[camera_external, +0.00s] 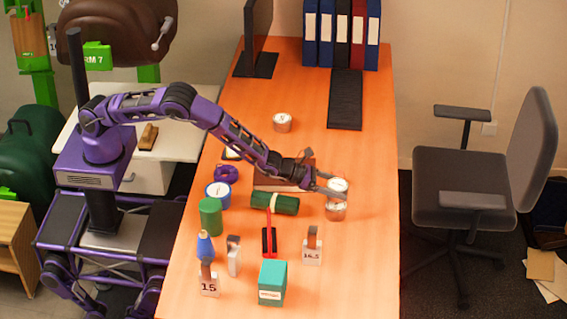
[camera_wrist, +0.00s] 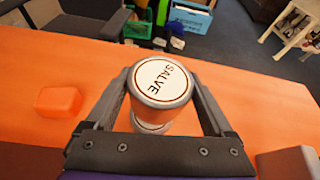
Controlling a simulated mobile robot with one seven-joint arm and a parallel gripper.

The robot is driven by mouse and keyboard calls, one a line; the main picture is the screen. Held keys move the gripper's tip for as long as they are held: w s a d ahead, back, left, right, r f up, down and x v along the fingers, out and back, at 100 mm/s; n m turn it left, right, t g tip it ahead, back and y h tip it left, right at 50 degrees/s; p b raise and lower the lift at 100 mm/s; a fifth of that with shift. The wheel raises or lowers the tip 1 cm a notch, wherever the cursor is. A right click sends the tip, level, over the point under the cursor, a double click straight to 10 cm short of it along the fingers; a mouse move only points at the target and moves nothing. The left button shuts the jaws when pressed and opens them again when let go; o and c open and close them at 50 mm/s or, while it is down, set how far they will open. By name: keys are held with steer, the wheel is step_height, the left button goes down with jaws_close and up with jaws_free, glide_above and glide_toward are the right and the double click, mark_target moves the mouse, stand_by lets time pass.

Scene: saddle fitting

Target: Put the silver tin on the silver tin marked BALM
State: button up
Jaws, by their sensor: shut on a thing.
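A silver tin with a white lid marked SALVE (camera_wrist: 164,80) is between the fingers of my gripper (camera_wrist: 160,88). In the external view my gripper (camera_external: 328,188) is shut on this silver tin (camera_external: 338,185), over the right part of the table. A second silver tin (camera_external: 336,212) shows directly below it, and part of it shows under the held tin in the wrist view (camera_wrist: 150,129). The lower tin's lid marking is hidden. I cannot tell whether the two tins touch. Another silver tin (camera_external: 283,123) stands alone farther back; its lettering is too small to read.
A dark green roll (camera_external: 285,204) and a brown box (camera_external: 268,180) lie left of the tins. A tag marked 16.5 (camera_external: 312,252) and a teal box (camera_external: 272,283) stand nearer the front. An orange block (camera_wrist: 59,100) shows at left in the wrist view. The table's right edge is close.

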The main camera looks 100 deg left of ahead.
steer(key=shift+f, duration=1.75)
steer(key=shift+f+b, duration=0.2)
steer(key=shift+b, duration=0.15)
steer(key=o, duration=1.3)
steer(key=shift+r, duration=0.1)
steer(key=shift+r+p, duration=0.15)
steer(key=shift+p, duration=0.2)
steer(key=v, duration=1.2)
steer(key=shift+a, duration=0.15)
